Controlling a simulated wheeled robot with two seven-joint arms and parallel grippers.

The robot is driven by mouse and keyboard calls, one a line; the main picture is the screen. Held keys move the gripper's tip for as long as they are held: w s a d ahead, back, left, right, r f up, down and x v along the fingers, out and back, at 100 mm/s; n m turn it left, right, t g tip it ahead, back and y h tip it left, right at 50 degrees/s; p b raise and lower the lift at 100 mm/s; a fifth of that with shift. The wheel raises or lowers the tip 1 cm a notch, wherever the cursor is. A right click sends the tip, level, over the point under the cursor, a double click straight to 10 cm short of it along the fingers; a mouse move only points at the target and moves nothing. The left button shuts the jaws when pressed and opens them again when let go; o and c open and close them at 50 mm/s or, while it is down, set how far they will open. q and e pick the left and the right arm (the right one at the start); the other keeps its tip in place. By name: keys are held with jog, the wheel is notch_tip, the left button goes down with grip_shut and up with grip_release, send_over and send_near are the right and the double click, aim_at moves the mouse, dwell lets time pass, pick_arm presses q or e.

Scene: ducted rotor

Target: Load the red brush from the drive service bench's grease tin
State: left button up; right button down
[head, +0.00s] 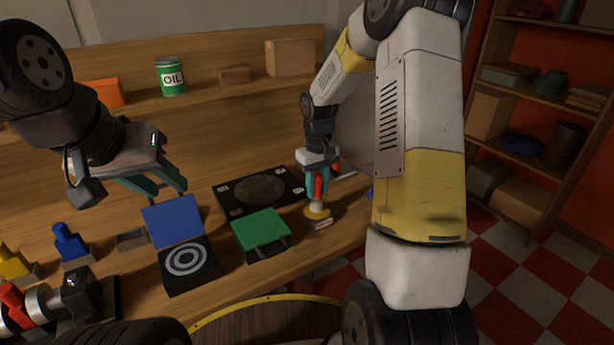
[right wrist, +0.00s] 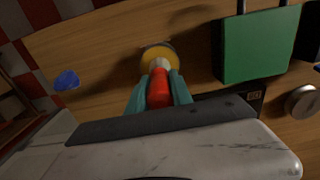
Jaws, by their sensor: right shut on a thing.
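My right gripper (head: 318,184) is shut on the red brush (head: 319,189) and holds it with its pale tip pointing down. The tip is over a round yellow tin (head: 312,218), apparently the grease tin, on the bench (head: 340,222). In the right wrist view the brush (right wrist: 159,88) sits between the teal fingers (right wrist: 160,92), its pale end overlapping the yellow tin (right wrist: 150,54). I cannot tell how deep the tip reaches or whether it carries grease. My left gripper (head: 158,187) is open and empty above the left part of the bench.
A green-topped box (head: 261,229) stands left of the tin, and a black panel (head: 228,197) behind it. Further left is a box with a raised blue lid (head: 173,221). Blue (head: 70,242) and yellow (head: 12,262) handled items stand at far left. An oil can (head: 171,77) sits on the shelf.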

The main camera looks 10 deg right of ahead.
aim_at(317, 174)
jog(key=shift+f, duration=0.45)
dwell(1.1)
jog(key=shift+r, duration=3.6)
jog(key=shift+f, duration=0.1)
